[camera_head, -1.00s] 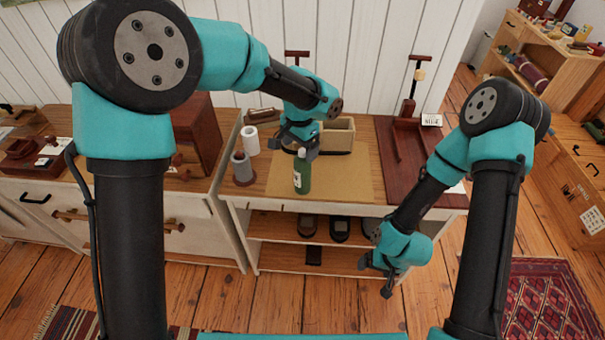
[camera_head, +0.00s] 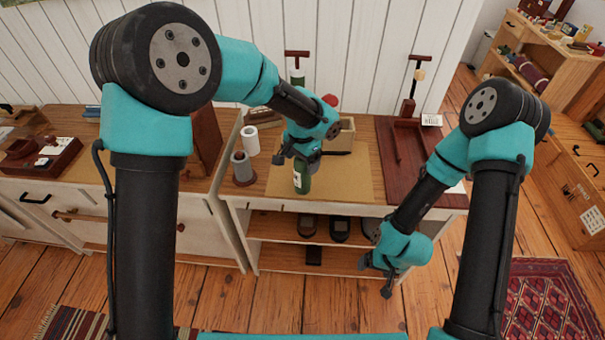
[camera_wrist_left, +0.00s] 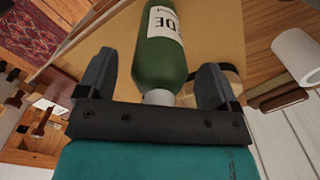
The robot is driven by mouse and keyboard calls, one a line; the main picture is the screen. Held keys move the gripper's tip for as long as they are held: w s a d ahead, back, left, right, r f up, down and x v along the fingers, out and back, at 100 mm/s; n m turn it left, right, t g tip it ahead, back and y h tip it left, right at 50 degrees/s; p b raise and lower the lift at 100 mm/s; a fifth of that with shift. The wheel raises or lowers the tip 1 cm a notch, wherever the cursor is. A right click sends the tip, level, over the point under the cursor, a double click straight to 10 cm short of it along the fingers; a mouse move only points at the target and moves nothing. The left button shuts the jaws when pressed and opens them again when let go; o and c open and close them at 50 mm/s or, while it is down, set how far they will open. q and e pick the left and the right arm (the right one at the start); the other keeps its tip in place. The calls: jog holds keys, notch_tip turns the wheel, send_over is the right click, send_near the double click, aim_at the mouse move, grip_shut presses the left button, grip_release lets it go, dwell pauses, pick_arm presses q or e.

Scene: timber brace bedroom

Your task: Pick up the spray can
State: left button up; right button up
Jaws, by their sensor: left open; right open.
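The spray can is a green cylinder with a white label (camera_head: 301,181), upright on the tan board at the middle of the worktop. In the left wrist view the can (camera_wrist_left: 163,62) lies between the two open fingers, its narrow pale top close to the palm. My left gripper (camera_head: 301,161) is open above and around the can's upper part, hiding its top in the head view; it also shows in the left wrist view (camera_wrist_left: 155,80). I cannot tell whether a finger touches it. My right gripper (camera_head: 376,277) is open and empty, in front of the workbench shelves.
Grey and white rolls (camera_head: 243,165) stand left of the can. A small wooden box (camera_head: 341,137) is behind my left gripper. A dark red wooden tray (camera_head: 405,160) is at the right. The tan board (camera_head: 345,180) is clear right of the can.

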pick_arm(q)
jog(key=c, duration=1.5)
jog(key=shift+r, duration=0.1)
jog(key=shift+r, duration=0.5)
notch_tip(320, 180, up, 3)
jog(key=shift+f, duration=0.2)
jog(key=s+r, duration=0.1)
jog(key=s, duration=1.5)
jog(key=shift+r, duration=0.1)
